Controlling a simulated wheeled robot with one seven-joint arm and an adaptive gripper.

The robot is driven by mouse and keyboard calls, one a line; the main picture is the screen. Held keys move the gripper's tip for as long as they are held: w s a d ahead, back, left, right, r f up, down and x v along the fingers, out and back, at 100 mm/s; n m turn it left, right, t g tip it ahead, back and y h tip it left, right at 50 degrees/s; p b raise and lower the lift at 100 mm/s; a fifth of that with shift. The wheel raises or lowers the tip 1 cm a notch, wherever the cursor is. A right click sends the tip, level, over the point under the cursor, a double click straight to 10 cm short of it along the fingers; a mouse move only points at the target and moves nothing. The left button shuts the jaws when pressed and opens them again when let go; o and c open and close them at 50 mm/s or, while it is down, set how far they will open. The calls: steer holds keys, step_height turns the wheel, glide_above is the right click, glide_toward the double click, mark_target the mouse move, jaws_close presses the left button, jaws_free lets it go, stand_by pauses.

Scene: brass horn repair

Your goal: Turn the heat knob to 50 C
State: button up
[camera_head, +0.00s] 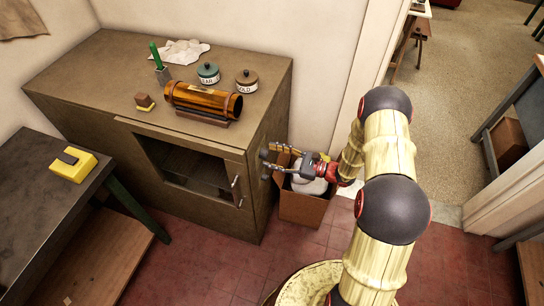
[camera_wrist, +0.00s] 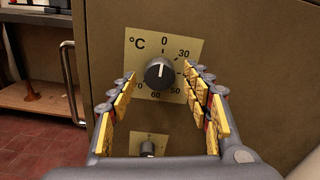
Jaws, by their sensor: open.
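The heat knob (camera_wrist: 159,72) is a round dark knob on a yellowish dial plate (camera_wrist: 190,45) on the brown cabinet's side. The plate is marked °C, with 0 at the top and 30, 50, 60 and 70 readable around the knob. The knob's pale mark appears to point up toward 0. My gripper (camera_wrist: 160,75) is open, with one finger at each side of the knob in the wrist view. I cannot tell whether either finger touches it. The right finger hides part of the dial near 40. In the head view my gripper (camera_head: 271,156) is at the cabinet's right side.
A second, smaller knob (camera_wrist: 147,148) sits below on its own plate. The cabinet (camera_head: 90,75) has a windowed door with a handle (camera_head: 236,190), and jars and a copper-coloured tube stand on top. A cardboard box (camera_head: 303,208) stands below my gripper. A workbench (camera_head: 30,185) is at left.

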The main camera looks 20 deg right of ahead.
steer(key=shift+w+a, duration=0.15)
steer(key=shift+a, duration=0.1)
steer(key=shift+c, duration=0.4)
steer(key=c, duration=1.1)
steer(key=shift+o, duration=0.2)
